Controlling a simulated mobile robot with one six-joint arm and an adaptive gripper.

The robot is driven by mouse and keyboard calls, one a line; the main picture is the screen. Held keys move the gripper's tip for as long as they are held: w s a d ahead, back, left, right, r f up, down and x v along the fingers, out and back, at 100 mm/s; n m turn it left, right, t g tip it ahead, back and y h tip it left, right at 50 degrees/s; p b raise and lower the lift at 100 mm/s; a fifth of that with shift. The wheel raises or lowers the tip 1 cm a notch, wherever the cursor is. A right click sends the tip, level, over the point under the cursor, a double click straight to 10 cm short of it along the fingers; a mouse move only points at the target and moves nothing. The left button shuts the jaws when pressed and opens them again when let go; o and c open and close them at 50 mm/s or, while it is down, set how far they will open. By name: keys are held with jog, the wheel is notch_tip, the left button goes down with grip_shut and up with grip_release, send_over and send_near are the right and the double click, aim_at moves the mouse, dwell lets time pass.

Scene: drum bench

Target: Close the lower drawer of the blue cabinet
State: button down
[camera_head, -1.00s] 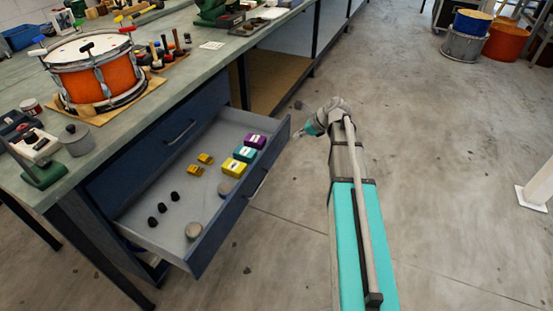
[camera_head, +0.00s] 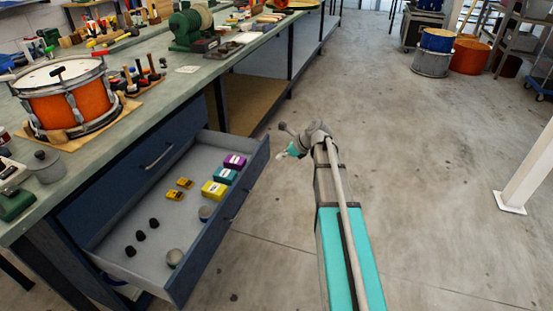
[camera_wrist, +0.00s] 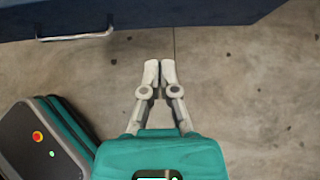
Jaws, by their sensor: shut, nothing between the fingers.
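The lower drawer (camera_head: 228,218) of the blue cabinet (camera_head: 110,185) stands pulled well out in the head view. Its handle is on the outer front face. The upper drawer (camera_head: 165,140) above it is closed. My gripper (camera_head: 282,173) is out past the drawer's front, near its far end, over open floor and apart from it. In the wrist view my gripper (camera_wrist: 160,68) has its fingertips together with nothing between them. The blue drawer front (camera_wrist: 180,22) and its handle (camera_wrist: 75,37) cross the top of that view, with a gap of floor before the fingertips.
The open drawer holds a purple box (camera_head: 235,161), a teal box (camera_head: 225,175), a yellow box (camera_head: 213,190), round tins and small black pieces. The bench top (camera_head: 150,105) above carries an orange drum (camera_head: 70,100) and tools.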

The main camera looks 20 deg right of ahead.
aim_at(251, 166)
jog(key=b+x, duration=0.2)
jog(key=x, duration=0.1)
jog(key=b+x, duration=0.2)
jog(key=x, duration=0.2)
jog(key=a+r+b+x, duration=0.1)
jog(key=b+x, duration=0.1)
jog(key=x, duration=0.1)
jog(key=shift+w+a, duration=0.1)
jog(key=shift+w, duration=0.4)
jog(key=shift+w+a, duration=0.5)
jog(key=shift+a, duration=0.2)
